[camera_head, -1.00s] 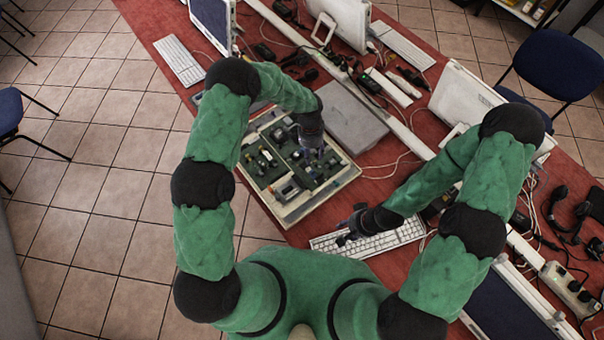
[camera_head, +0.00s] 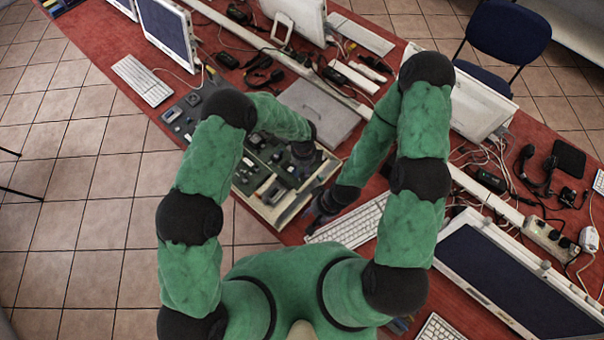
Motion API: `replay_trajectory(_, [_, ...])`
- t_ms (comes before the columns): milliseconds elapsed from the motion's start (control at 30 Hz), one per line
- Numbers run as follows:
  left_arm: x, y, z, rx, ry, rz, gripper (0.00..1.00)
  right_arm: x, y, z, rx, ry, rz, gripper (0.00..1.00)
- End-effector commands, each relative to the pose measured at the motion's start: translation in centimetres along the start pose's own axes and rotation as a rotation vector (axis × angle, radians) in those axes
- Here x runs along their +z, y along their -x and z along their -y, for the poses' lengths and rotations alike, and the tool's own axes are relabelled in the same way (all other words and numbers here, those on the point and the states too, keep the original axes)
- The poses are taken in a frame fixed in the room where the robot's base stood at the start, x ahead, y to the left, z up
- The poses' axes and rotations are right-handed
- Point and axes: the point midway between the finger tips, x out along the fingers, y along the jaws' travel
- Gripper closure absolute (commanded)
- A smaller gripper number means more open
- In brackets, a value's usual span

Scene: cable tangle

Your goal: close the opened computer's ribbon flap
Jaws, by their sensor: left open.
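The opened computer (camera_head: 284,217) is a shallow cream case with green boards and small parts inside, on the red table in front of me. My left gripper (camera_head: 303,168) is over the right part of its interior, pointing down, and hides some parts there. Its fingers are small and dark; it is open. My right gripper (camera_head: 316,213) is low beside the computer's right front corner, near the white keyboard (camera_head: 352,224). Its dark fingers are too small to tell whether they are open. I cannot make out the ribbon flap, and my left arm covers part of the case.
A flat grey panel (camera_head: 322,108) lies behind the computer. A dark tray of parts (camera_head: 182,112) is at its back left. Monitors, cables, a headset (camera_head: 540,172) and a power strip (camera_head: 548,240) crowd the table to the right.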

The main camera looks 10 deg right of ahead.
Motion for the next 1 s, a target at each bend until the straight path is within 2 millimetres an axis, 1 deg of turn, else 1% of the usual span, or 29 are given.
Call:
replay_trajectory(33, [0.0, -1.1, -0.1, 0.002, 0.001, -0.002, 0.57, 0.0, 0.0, 0.0, 0.0, 0.0, 0.0, 0.6])
replay_trajectory(200, [0.0, -4.0, -0.1, 0.001, 0.003, -0.002, 0.57, 0.0, 0.0, 0.0, 0.0, 0.0, 0.0, 0.6])
replay_trajectory(400, [0.0, -6.1, 0.0, 0.001, 0.003, -0.001, 0.57, 0.0, 0.1, 0.0, 0.0, 0.0, 0.0, 0.6])
replay_trajectory(567, [0.0, -6.8, 0.0, 0.0, 0.003, 0.0, 0.57, 0.0, 0.1, 0.0, 0.0, 0.0, 0.0, 0.6])
replay_trajectory(833, [0.0, -6.9, 0.0, -0.001, 0.003, 0.0, 0.57, 0.0, 0.1, 0.0, 0.0, 0.0, 0.0, 0.6])
replay_trajectory(867, [0.0, -6.9, 0.0, 0.0, 0.003, 0.0, 0.65, 0.0, 0.1, 0.0, 0.0, 0.0, 0.0, 0.6])
replay_trajectory(900, [0.0, -6.9, 0.0, 0.0, 0.003, 0.0, 0.77, 0.0, 0.1, 0.0, 0.0, 0.0, 0.0, 0.6])
replay_trajectory(967, [0.0, -6.9, 0.0, -0.001, 0.003, 0.0, 0.94, 0.0, 0.1, 0.0, 0.0, 0.0, 0.0, 0.6])
replay_trajectory(1000, [0.0, -6.9, 0.0, -0.001, 0.003, -0.001, 1.0, 0.0, 0.1, 0.0, 0.0, 0.0, 0.0, 0.6])
